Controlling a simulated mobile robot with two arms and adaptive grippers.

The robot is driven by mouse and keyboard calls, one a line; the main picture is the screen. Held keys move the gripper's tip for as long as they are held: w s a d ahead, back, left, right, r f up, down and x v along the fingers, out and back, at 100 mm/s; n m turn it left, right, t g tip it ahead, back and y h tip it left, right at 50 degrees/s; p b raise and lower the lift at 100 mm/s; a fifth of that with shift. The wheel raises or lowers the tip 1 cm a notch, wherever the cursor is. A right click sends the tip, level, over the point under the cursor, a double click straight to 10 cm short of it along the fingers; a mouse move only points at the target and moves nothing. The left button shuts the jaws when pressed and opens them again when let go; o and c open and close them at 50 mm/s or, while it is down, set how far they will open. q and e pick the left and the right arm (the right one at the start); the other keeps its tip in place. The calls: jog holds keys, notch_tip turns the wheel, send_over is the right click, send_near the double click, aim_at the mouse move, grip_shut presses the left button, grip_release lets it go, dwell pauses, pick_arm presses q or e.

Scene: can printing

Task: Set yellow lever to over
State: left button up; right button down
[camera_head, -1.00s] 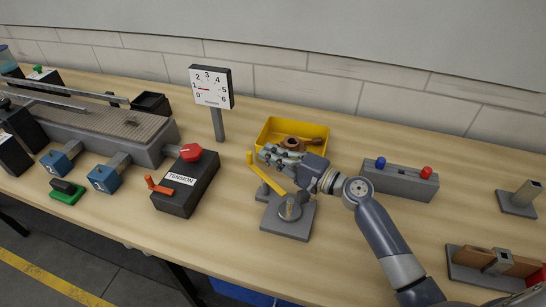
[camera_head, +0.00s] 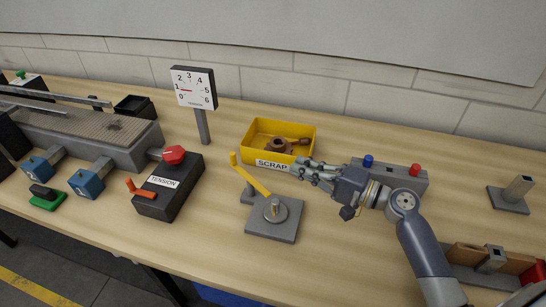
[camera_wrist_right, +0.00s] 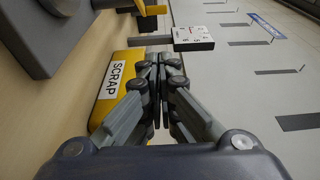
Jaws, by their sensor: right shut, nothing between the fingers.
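The yellow lever (camera_head: 252,179) is mounted on a grey base plate (camera_head: 285,233) with a round pivot. My right gripper (camera_head: 296,166) is shut and empty. It is to the right of the lever's grip, apart from the lever, close to the front of the yellow scrap bin (camera_head: 271,163). In the right wrist view the shut fingers (camera_wrist_right: 160,62) are in front of the scrap bin (camera_wrist_right: 108,106). My left gripper is not in view.
A black tension box (camera_head: 165,200) with an orange lever and red knob stands to the left. A dial gauge (camera_head: 194,88) on a post is behind it. A grey block (camera_head: 388,180) with blue and red knobs is behind my right arm. The table in front of the base plate is clear.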

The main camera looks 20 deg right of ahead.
pick_arm(q)
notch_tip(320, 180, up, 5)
jog(key=p, duration=0.4)
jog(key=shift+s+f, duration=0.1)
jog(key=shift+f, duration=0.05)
pick_arm(e)
jog(key=s+a+x, duration=0.2)
jog(key=x, duration=1)
jog(key=shift+w+a, duration=0.2)
jog(key=shift+a, duration=0.1)
